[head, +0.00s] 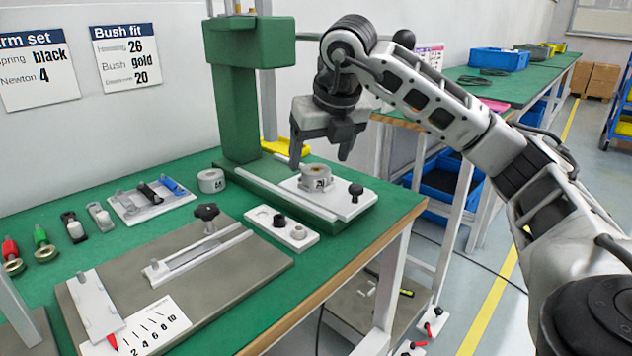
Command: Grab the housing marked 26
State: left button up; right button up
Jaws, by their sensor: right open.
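A grey round housing (316,178) sits on the white plate (347,204) of the green press. Dark marking shows on its front, perhaps 26, but I cannot read it surely; its top centre looks brownish. A second grey housing (211,181) stands on the green table left of the press, its mark too small to read. My right gripper (321,161) is open and points down, with its fingertips just above and to either side of the housing on the plate. Nothing is between its fingers. My left gripper is not in view.
The green press column (236,110) stands close left of my right gripper. A black knob (355,189) rises from the plate's right end. A wall card (127,57) reads "Bush fit", 26, gold, 20.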

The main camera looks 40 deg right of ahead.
aim_at(316, 169)
jog(key=x, duration=0.3)
jog(key=shift+f+b, duration=0.15)
jog(key=shift+b, duration=0.15)
jog(key=c, duration=1.2)
jog(key=shift+o, duration=0.2)
